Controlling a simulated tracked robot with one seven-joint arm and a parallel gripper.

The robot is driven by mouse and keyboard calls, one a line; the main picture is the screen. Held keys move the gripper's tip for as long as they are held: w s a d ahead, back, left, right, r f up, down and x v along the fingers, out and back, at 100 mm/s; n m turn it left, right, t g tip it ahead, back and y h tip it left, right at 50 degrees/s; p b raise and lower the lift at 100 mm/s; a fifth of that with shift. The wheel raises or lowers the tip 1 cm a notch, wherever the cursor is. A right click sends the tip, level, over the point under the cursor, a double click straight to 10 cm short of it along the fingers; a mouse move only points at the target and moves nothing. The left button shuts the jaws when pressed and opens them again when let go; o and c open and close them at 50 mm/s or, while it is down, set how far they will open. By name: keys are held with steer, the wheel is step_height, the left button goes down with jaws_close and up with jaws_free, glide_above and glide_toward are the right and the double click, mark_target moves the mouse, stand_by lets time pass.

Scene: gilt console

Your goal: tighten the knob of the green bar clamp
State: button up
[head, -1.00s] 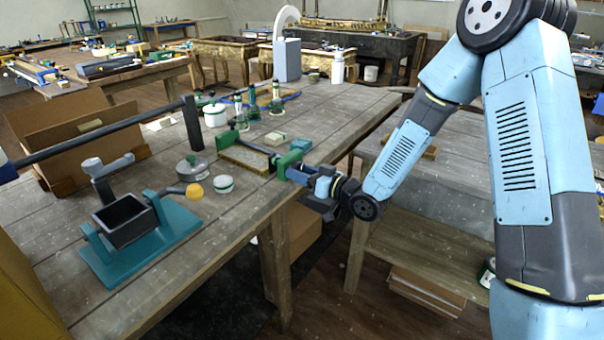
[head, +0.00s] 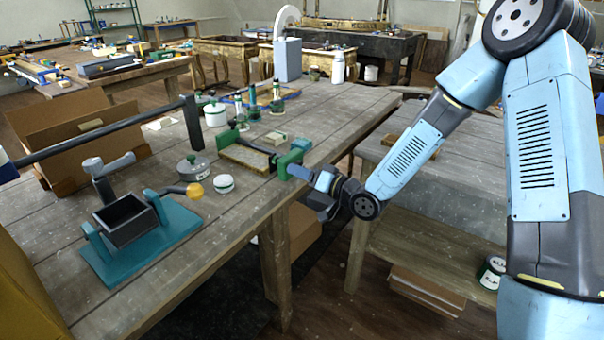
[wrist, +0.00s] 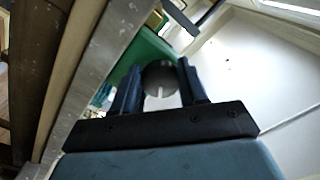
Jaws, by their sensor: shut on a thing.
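The green bar clamp (head: 291,159) lies at the right edge of the workbench in the head view, with a dark bar and a second green jaw further left. A flat wooden piece (head: 247,159) sits between its jaws. My gripper (head: 301,172) reaches it from the right, off the table edge. In the wrist view, the clamp's dark round knob (wrist: 158,76), with a pale mark pointing down the picture, sits between my two blue fingers, and the clamp's green body (wrist: 146,47) is behind it. My gripper is shut on the knob. The fingers hide the knob in the head view.
Green-based bottles (head: 253,104) stand behind. A second, lower table (head: 455,185) is at the right. The front bench edge is clear.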

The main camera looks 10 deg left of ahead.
steer(key=o, duration=1.1)
steer(key=v, duration=1.3)
steer(key=shift+s+d+f, duration=0.1)
steer(key=shift+s+d, duration=0.05)
steer(key=shift+d, duration=0.2)
